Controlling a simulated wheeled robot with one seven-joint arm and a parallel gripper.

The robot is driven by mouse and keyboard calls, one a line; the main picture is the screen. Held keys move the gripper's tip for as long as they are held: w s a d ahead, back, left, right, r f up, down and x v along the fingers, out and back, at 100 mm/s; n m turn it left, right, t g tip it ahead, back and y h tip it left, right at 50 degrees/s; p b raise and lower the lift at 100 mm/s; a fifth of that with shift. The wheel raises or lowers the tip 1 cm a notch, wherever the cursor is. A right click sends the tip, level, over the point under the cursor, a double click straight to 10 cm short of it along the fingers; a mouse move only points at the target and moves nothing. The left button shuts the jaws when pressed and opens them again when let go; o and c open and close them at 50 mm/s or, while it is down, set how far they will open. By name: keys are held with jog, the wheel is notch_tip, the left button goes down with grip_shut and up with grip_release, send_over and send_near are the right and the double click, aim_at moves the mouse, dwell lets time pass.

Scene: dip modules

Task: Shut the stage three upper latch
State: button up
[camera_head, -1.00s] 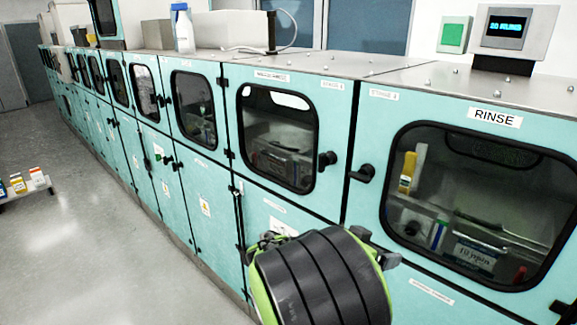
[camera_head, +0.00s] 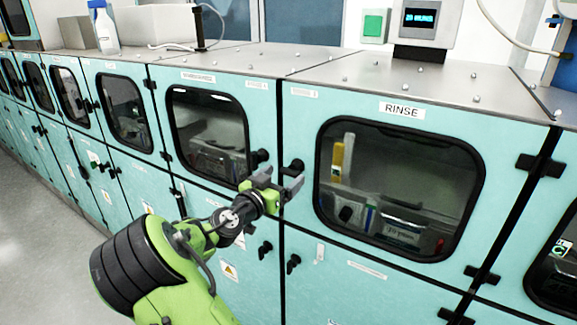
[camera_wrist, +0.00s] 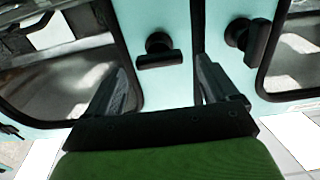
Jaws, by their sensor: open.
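Two black upper latches sit on facing door edges. The left one (camera_head: 259,157) is on the teal door left of the RINSE door; the right one (camera_head: 294,166) is on the RINSE door. Small corner labels (camera_head: 304,92) are too blurred to read surely. My gripper (camera_head: 284,184) is open and empty, just below the two latches. In the wrist view, the fingers (camera_wrist: 162,72) point up at the doors. The left latch (camera_wrist: 158,52), its bar lying across, shows between them; the right latch (camera_wrist: 250,40), its bar nearly upright, is beyond the right finger.
The RINSE door (camera_head: 300,130) has a dark window (camera_head: 400,190). Lower latches (camera_head: 265,249) and (camera_head: 293,263) sit below my gripper. Black hinges (camera_head: 540,165) are at the right. A white bottle (camera_head: 104,30) stands on the steel top. Grey floor (camera_head: 30,220) is clear at left.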

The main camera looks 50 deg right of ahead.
aim_at(286, 174)
jog(key=d+p, duration=0.1)
jog(key=d, duration=0.3)
jog(key=shift+w+d, duration=0.15)
jog(key=shift+w, duration=0.05)
jog(key=c, duration=1)
jog(key=shift+o, duration=0.2)
jog(key=n+b, duration=0.1)
jog(key=n, duration=0.3)
jog(key=shift+w+n, duration=0.1)
jog(key=shift+n, duration=0.3)
jog(key=n, duration=0.4)
jog(key=shift+w+n+p, duration=0.1)
jog(key=shift+n+p, duration=0.2)
jog(key=n+p, duration=0.1)
jog(key=n, duration=0.3)
jog(key=shift+n+p, duration=0.3)
jog(key=shift+p, duration=0.1)
jog(key=shift+f+n+p, duration=0.15)
jog(key=shift+n+p, duration=0.4)
jog(key=shift+n, duration=0.45)
jog(key=shift+f+n+p, duration=0.1)
jog(key=shift+n+p, duration=0.4)
jog(key=shift+n, duration=0.5)
